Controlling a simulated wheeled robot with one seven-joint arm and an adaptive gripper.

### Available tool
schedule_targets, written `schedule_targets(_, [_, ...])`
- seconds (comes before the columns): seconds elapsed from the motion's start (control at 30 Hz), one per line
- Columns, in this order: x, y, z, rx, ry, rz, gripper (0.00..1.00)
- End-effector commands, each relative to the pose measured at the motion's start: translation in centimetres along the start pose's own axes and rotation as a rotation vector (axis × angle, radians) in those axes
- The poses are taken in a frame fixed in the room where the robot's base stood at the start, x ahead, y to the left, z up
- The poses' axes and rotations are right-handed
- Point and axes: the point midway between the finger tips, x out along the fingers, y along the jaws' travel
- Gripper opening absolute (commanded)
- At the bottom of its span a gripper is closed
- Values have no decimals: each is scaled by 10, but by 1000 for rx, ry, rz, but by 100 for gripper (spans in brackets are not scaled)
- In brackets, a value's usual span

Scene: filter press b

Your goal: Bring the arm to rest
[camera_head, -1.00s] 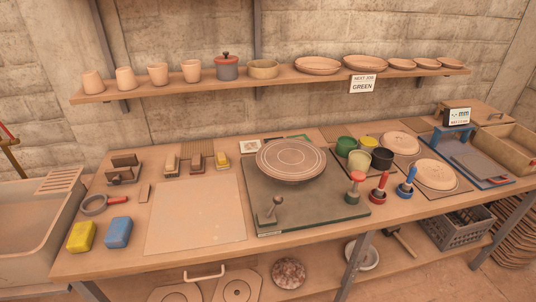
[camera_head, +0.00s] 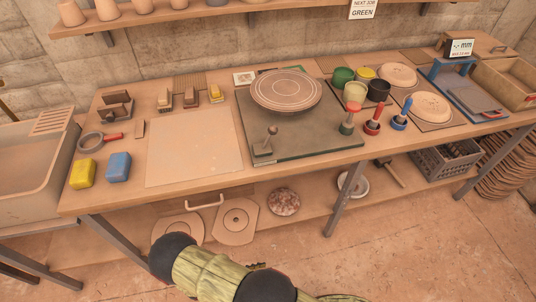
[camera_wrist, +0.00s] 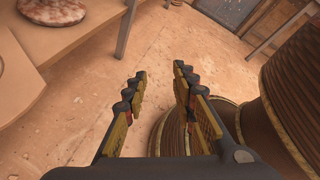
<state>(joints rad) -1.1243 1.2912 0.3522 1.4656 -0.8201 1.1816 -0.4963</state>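My gripper (camera_wrist: 160,72) shows in the wrist view with its two dark, yellow-sided fingers apart. Nothing is between them; bare floor shows through the gap. My arm (camera_head: 215,274), greenish-yellow with black joints, crosses the bottom of the head view in front of the workbench. The gripper itself cannot be made out in the head view.
The workbench (camera_head: 195,151) holds tools, sponges, glaze pots and a round plate (camera_head: 286,90). A speckled disc (camera_head: 284,202) lies on the lower shelf and shows in the wrist view (camera_wrist: 52,10). Large brown ribbed forms (camera_wrist: 288,110) stand close right of my gripper. Open floor (camera_head: 420,240) lies in front.

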Motion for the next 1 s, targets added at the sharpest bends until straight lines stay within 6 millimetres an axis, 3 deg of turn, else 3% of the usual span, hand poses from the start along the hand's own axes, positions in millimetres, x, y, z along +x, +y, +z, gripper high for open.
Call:
schedule_targets(0.03, [-11,-6,20,75,52,-28,27])
schedule_targets(0.5, [-78,-72,170,713,459,-304,27])
schedule_targets(1.0, [-111,-165,317,1305,828,-565,27])
